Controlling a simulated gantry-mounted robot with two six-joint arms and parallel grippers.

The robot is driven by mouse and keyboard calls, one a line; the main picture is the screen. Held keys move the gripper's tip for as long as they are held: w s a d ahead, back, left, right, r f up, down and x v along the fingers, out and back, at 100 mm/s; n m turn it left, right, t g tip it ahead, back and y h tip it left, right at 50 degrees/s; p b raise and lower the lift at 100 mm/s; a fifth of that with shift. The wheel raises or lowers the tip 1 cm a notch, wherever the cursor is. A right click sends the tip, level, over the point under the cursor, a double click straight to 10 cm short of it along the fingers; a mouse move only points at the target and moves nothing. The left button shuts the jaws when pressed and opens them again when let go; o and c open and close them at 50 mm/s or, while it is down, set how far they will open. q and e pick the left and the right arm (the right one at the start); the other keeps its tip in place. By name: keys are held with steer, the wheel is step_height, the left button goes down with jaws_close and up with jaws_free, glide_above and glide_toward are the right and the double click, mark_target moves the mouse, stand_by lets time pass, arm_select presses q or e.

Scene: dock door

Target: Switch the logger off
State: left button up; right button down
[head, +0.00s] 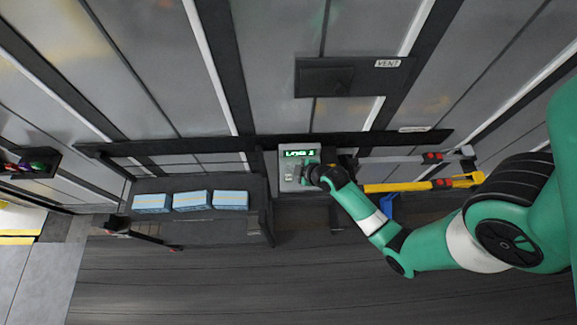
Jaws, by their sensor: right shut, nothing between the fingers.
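The logger (291,172) is a small light-grey box on the wall rail in the middle of the head view. Its dark display strip (298,154) is lit with green characters that look like "LOG 1". My right arm comes in from the right, and my right gripper (309,173) is at the right part of the logger's face. It is shut with nothing in it. It covers part of the face, and I cannot tell whether it touches. A small pale control shows left of the fingertips, too small to make out. My left gripper is not in view.
Several light-blue boxes (191,201) stand on a dark shelf (235,232) left of the logger. A dark panel labelled "VENT" (325,80) is above. Grey and yellow bars (407,187) are on the right. A box with coloured lamps (25,166) is at far left.

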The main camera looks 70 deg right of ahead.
steer(key=b, duration=0.4)
glide_above(291, 179)
step_height(291, 179, down, 5)
steer(key=shift+d+r, duration=0.1)
steer(key=shift+f+b, duration=0.55)
steer(key=shift+f, duration=0.25)
steer(key=shift+f, duration=0.1)
stand_by(0.9)
steer(key=shift+f+b, duration=0.3)
steer(key=shift+f, duration=0.05)
steer(key=shift+f+b, duration=0.45)
steer(key=shift+f, duration=0.05)
stand_by(0.5)
stand_by(0.4)
steer(key=shift+r+p, duration=0.95)
